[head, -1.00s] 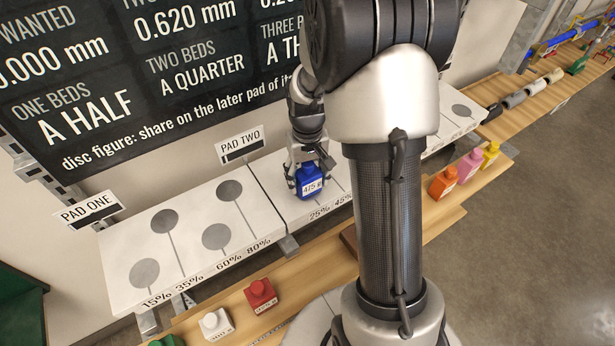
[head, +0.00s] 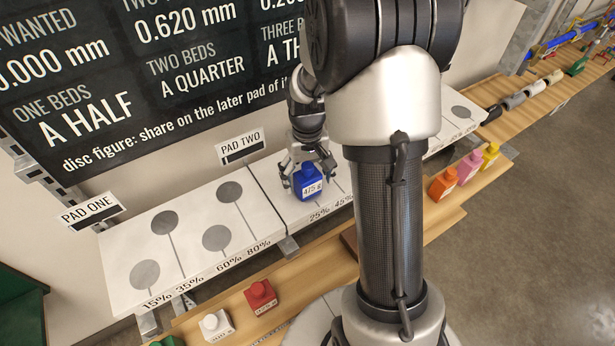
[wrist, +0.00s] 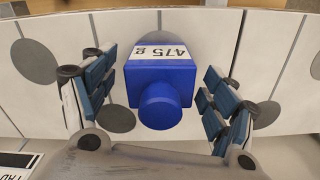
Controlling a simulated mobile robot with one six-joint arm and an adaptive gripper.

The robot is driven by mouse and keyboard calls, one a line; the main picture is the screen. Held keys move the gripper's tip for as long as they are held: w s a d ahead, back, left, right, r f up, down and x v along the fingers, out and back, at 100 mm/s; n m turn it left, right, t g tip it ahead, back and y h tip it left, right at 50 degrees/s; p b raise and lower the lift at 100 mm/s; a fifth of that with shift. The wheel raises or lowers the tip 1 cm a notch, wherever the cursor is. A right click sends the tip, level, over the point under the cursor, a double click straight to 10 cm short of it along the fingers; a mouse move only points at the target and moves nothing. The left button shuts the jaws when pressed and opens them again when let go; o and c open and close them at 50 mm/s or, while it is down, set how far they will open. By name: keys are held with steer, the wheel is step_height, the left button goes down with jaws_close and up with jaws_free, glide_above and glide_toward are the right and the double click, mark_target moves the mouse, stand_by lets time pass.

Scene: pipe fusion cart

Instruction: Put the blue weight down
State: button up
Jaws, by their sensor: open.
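The blue weight (head: 309,184), labelled 475 g, stands upright on the pad two surface (head: 288,210) near its 25% mark, in the head view. In the wrist view the blue weight (wrist: 162,82) sits between the two fingers, with a gap on each side. My gripper (head: 308,176) is open around it and not touching it as far as I can see; its fingers also show in the wrist view (wrist: 160,95). Grey discs show on the white surface on both sides.
Pad one (head: 190,240) lies left with several grey discs. A red weight (head: 260,296) and a white weight (head: 215,324) stand on the wooden shelf in front. Orange (head: 443,182), pink (head: 468,166) and yellow (head: 490,154) weights stand right. My arm hides part of the pads.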

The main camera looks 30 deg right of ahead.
step_height(320, 180, up, 12)
steer(key=p, duration=0.3)
steer(key=shift+f, duration=0.2)
steer(key=s+a+r+n+t, duration=0.1)
steer(key=s+a+r+t, duration=0.1)
steer(key=s+a+r, duration=0.55)
steer(key=s+a+r+t, duration=0.1)
steer(key=s+a+r, duration=0.1)
steer(key=s, duration=0.4)
steer(key=s+a+r+n+t, duration=0.1)
steer(key=s+a+r, duration=0.1)
steer(key=s, duration=0.4)
steer(key=shift+s+a+r+n+t, duration=0.2)
steer(key=shift+a+n+t, duration=0.1)
steer(key=shift+a, duration=0.2)
steer(key=shift+d+f, duration=0.1)
steer(key=shift+f, duration=0.1)
